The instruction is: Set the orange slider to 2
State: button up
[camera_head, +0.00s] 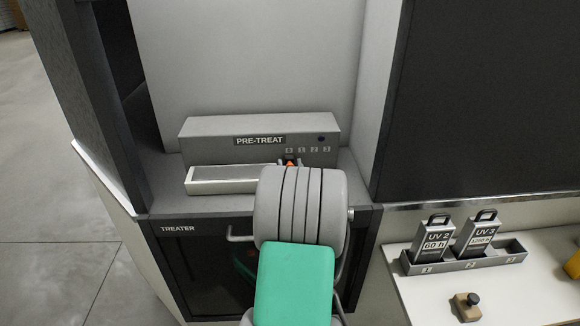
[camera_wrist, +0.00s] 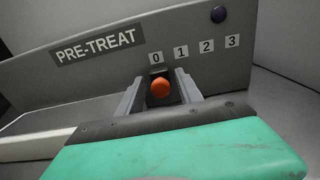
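The orange slider (camera_wrist: 160,88) shows as a round-faceted knob below the 0 label (camera_wrist: 156,58) on the PRE-TREAT unit. The labels 1, 2 and 3 run to its right. My gripper (camera_wrist: 160,77) is open, with one finger on each side of the slider and small gaps showing. In the head view a small part of the slider (camera_head: 290,163) shows just beyond my wrist, which hides most of my fingers. The 2 label (camera_head: 314,149) stands to the right of the slider.
A pale flat tray (camera_head: 230,180) sits at the left front of the PRE-TREAT unit (camera_head: 210,135). A dark round button (camera_wrist: 218,14) is at the unit's upper right. UV 2 and UV 3 blocks stand in a grey rack (camera_head: 462,262) at the right.

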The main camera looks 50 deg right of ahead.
grip_shut()
dwell(1.2)
